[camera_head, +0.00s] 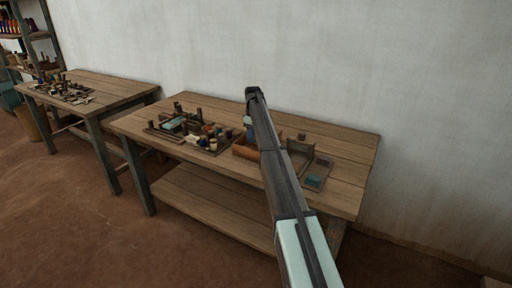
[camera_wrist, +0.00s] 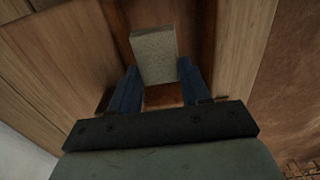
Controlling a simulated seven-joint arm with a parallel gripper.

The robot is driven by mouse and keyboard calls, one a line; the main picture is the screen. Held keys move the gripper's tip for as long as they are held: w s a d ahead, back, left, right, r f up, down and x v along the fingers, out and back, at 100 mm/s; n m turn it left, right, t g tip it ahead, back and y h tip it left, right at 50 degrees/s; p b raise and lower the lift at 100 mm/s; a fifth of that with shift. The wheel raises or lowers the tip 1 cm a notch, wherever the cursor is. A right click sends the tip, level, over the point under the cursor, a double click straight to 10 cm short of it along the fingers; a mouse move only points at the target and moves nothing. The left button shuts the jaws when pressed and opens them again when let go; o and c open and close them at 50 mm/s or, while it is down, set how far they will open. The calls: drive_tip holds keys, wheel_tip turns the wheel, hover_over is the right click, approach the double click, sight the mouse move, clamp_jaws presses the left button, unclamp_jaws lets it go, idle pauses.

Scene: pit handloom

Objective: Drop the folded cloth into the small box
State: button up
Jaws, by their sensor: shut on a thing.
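The folded cloth (camera_wrist: 154,56) is a pale grey-beige flat block in the wrist view. My gripper (camera_wrist: 157,78) has its two blue fingers at either side of the cloth's near end and is shut on it. In the head view my gripper is mostly hidden behind my arm; a bit of blue finger (camera_head: 248,130) shows above the small box. The small box (camera_head: 243,151) is orange-brown wood, open at the top, near the middle of the table. In the wrist view part of the box (camera_wrist: 163,95) shows below the cloth. The gap between cloth and box is hard to judge.
The wooden table (camera_head: 345,150) has a dark tray (camera_head: 204,147) of spools and small tools left of the box. A shallow tray (camera_head: 316,174) with a teal piece lies to the right. The table's right end is clear. A second table (camera_head: 110,88) stands left.

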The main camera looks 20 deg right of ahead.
drive_tip(key=o, duration=1.2)
drive_tip(key=shift+r, duration=0.2)
drive_tip(key=shift+w+d+r, duration=0.1)
drive_tip(key=shift+r, duration=0.25)
drive_tip(key=r, duration=1.2)
drive_tip(key=shift+s+r, duration=0.2)
drive_tip(key=shift+r, duration=0.2)
drive_tip(key=shift+a, duration=0.2)
